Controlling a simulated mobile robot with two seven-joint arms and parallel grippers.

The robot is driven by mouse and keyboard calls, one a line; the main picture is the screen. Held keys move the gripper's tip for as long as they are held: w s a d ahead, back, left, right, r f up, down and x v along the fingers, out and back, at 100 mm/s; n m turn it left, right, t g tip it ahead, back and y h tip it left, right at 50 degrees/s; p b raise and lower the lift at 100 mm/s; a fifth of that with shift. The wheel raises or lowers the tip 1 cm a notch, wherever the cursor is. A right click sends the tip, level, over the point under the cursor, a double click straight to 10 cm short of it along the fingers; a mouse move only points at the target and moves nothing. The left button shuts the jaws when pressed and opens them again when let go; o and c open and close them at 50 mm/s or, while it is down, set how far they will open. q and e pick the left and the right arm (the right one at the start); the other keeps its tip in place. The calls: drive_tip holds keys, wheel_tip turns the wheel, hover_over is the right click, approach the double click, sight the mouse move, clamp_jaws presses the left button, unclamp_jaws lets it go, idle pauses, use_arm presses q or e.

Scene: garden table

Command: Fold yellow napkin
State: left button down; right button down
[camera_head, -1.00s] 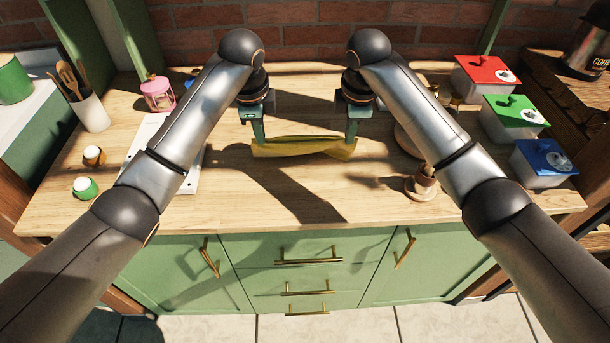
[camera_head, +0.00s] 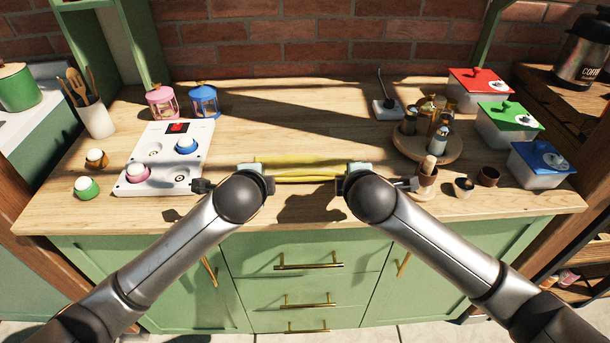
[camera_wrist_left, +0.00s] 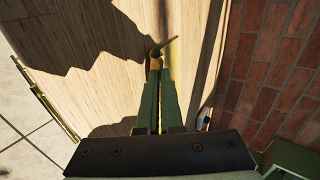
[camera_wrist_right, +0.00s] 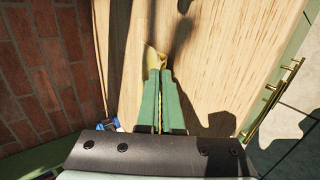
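The yellow napkin (camera_head: 304,171) is stretched in a narrow, folded-looking band between my two grippers, over the middle of the wooden worktop. My left gripper (camera_head: 257,172) is at its left end and my right gripper (camera_head: 354,170) at its right end. In the left wrist view, the green fingers (camera_wrist_left: 158,70) are nearly together with a thin yellow strip between them. In the right wrist view, the fingers (camera_wrist_right: 158,72) are also close together on yellow cloth. My wrists partly hide the napkin's ends. I cannot tell whether its lower edge touches the worktop.
A white board with knobs (camera_head: 166,155) lies left of my left gripper. A round wooden tray with bottles (camera_head: 448,152) and small pots (camera_head: 488,176) stand right of my right gripper. Lidded boxes line the right edge. The worktop (camera_head: 290,110) behind the napkin is clear.

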use_arm(q)
drive_tip(key=shift+s, duration=0.1)
use_arm(e)
drive_tip(key=shift+s+f, duration=0.1)
use_arm(q)
drive_tip(key=shift+f, duration=0.1)
drive_tip(key=c, duration=0.7)
unclamp_jaws()
use_arm(e)
drive_tip(key=c, duration=0.7)
unclamp_jaws()
use_arm(q)
drive_tip(key=s+r, duration=0.2)
drive_tip(key=r, duration=0.1)
drive_tip(key=s+r, duration=0.2)
drive_tip(key=r, duration=0.1)
drive_tip(key=s+r, duration=0.2)
drive_tip(key=r, duration=0.1)
use_arm(e)
drive_tip(key=s+r, duration=0.2)
drive_tip(key=r, duration=0.1)
drive_tip(key=s+r, duration=0.2)
drive_tip(key=r, duration=0.1)
drive_tip(key=s+r, duration=0.2)
drive_tip(key=r, duration=0.1)
use_arm(q)
drive_tip(key=shift+f, duration=0.1)
use_arm(e)
drive_tip(key=shift+f, duration=0.1)
